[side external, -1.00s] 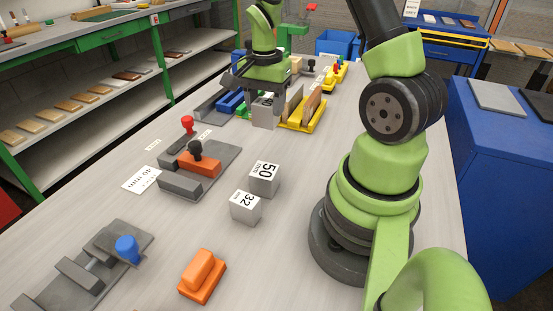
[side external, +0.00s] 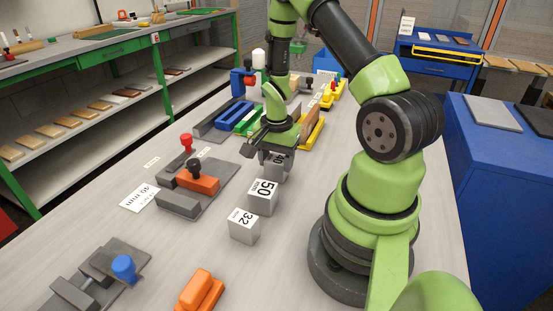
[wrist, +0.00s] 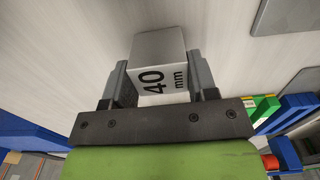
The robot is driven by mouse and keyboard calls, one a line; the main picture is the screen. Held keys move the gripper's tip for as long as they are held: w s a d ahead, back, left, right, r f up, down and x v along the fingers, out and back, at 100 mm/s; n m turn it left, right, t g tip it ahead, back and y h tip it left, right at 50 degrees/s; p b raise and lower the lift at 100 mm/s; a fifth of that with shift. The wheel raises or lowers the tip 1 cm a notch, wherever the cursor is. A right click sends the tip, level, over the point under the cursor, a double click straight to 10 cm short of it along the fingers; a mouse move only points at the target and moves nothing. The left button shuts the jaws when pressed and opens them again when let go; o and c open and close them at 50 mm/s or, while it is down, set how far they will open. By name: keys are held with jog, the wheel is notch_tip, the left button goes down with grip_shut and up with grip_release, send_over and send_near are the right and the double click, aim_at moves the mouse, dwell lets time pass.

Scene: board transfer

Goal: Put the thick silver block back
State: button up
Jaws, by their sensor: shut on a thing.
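My gripper (side external: 274,146) is shut on a silver block marked 40 mm (side external: 276,171), which hangs between the fingers behind the 50 block. In the wrist view the 40 mm block (wrist: 160,48) sits between both fingers of my gripper (wrist: 161,78). A silver block marked 50 (side external: 263,200) and a smaller silver block marked 32 (side external: 243,228) stand on the table in front. Whether the held block clears the table is hard to tell.
A grey fixture with an orange clamp (side external: 197,181) and a red knob stands left, beside a 40 mm label (side external: 139,197). A blue-knobbed fixture (side external: 124,268) and an orange block (side external: 200,292) are at the front. Blue, green and yellow fixtures stand behind.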

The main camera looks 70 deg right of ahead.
aim_at(277, 159)
jog(key=o, duration=1.2)
jog(key=shift+f, duration=0.1)
notch_tip(277, 159, up, 12)
jog(key=a+r+n+t, duration=0.3)
jog(key=a+r+n, duration=0.3)
jog(key=a+r, duration=0.4)
jog(key=s+a+r+n+t, duration=0.1)
jog(key=s+a+r+n, duration=0.1)
jog(key=s+a+r+n+t+y, duration=0.1)
jog(key=s+a+r+n, duration=0.1)
jog(key=s+a+n, duration=0.1)
jog(key=s+a+r+n+t+y, duration=0.1)
jog(key=s+a+r+n+t, duration=0.1)
jog(key=a+n, duration=0.1)
jog(key=shift+s+a+r, duration=0.15)
jog(key=shift+s+a, duration=0.05)
jog(key=shift+s, duration=0.1)
